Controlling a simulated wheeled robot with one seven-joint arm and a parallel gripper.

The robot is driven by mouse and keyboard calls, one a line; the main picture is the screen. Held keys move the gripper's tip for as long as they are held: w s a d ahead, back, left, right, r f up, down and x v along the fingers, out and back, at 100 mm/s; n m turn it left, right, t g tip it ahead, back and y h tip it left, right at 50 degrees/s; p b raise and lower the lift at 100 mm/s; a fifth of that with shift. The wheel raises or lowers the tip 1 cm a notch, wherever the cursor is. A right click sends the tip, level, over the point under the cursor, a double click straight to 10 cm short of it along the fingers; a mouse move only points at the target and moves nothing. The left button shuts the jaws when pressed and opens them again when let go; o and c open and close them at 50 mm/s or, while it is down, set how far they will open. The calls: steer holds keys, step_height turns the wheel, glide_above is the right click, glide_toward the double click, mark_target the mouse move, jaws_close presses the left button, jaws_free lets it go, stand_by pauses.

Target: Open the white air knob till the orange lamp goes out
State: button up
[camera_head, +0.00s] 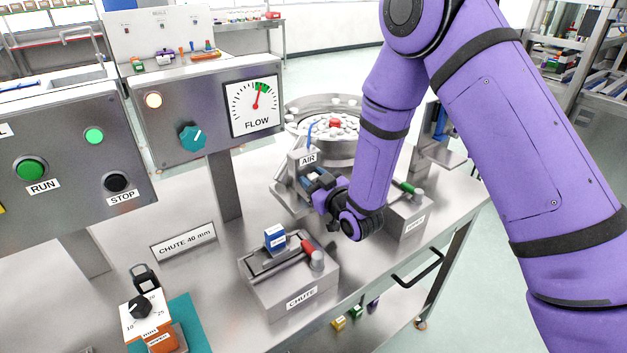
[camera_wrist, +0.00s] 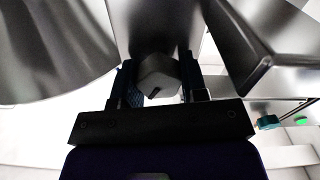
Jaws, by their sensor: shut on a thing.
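My gripper (camera_head: 316,180) is at the post labelled AIR (camera_head: 308,158) beside the round bowl. In the wrist view my gripper (camera_wrist: 160,84) is shut on the white air knob (camera_wrist: 157,72), with one dark finger on each side of it. A dark mark shows on the knob's face. In the head view the gripper and arm hide the knob.
The bowl (camera_head: 300,104) holding pale caps and one red piece stands behind the gripper. A CHUTE block (camera_head: 291,287) with a red-handled lever is in front. A teal knob (camera_head: 192,137) is on the panel. The bench is clear near the CHUTE 40 mm sign (camera_head: 183,241).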

steer(key=shift+m, duration=0.6)
steer(key=shift+f, duration=0.1)
steer(key=o, duration=0.9)
steer(key=v, duration=1.1)
steer(key=shift+w, duration=0.1)
steer(key=shift+w, duration=0.1)
